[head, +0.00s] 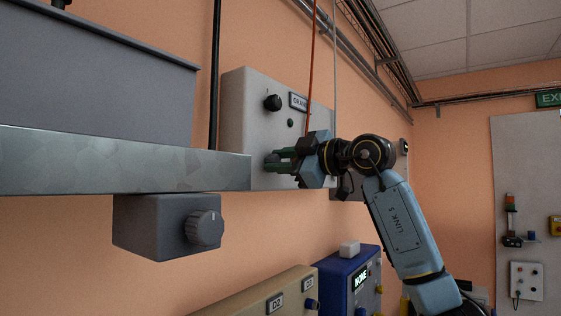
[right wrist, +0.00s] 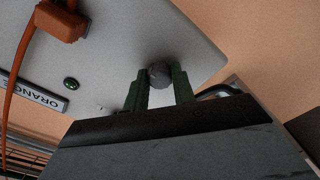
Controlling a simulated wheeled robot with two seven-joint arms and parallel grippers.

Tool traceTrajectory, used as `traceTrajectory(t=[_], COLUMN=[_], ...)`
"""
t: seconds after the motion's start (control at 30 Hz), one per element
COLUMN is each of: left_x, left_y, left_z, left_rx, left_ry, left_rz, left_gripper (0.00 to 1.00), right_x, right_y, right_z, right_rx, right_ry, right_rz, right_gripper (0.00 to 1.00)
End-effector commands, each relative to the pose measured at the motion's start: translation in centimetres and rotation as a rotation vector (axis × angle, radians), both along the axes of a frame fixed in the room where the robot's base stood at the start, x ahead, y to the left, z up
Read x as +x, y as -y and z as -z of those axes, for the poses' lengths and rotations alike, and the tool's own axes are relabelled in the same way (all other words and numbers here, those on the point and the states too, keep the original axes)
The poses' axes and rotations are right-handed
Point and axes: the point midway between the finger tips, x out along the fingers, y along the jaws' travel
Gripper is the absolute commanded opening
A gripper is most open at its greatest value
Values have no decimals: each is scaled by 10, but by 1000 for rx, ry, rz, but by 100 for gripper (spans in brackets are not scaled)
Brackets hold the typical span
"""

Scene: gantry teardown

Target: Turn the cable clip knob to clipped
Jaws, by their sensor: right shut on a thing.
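A pale grey wall panel (head: 247,115) carries an "ORANGE" label (head: 298,102). My right gripper (head: 276,160) is at the panel's lower part. Its green fingers are shut on a round dark grey knob (right wrist: 159,74), one finger on each side. In the head view the fingers hide this knob. No clip marking on it is readable. A black knob (head: 272,102) sits higher on the panel, left of the label. An orange plug (right wrist: 62,22) with an orange cable is on the panel in the right wrist view. My left gripper is not in view.
A long metal beam (head: 120,163) crosses at the left, close to the panel. A dark grey box (head: 150,225) with a ridged knob (head: 205,228) hangs below it. A beige box (head: 250,300) and a blue box (head: 335,278) stand lower down.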

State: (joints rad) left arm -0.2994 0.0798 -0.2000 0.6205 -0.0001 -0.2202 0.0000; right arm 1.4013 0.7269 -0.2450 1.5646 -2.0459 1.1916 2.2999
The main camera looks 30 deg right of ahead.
Motion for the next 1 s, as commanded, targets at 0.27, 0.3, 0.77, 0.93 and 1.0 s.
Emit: traceTrajectory(t=[0.27,0.3,0.77,0.93,1.0], left_x=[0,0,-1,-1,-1], left_y=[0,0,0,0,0], left_z=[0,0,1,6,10], left_rx=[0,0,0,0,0], left_ry=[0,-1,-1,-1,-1], left_rz=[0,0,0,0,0], left_gripper=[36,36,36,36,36], right_x=[0,0,-1,-18,-30], right_y=[0,0,1,8,13], right_z=[0,0,0,1,2], right_rx=[2,2,1,0,-1], right_ry=[-2,-2,0,2,2], right_rz=[-1,-1,0,0,3], right_gripper=[3,27,47,47,47])
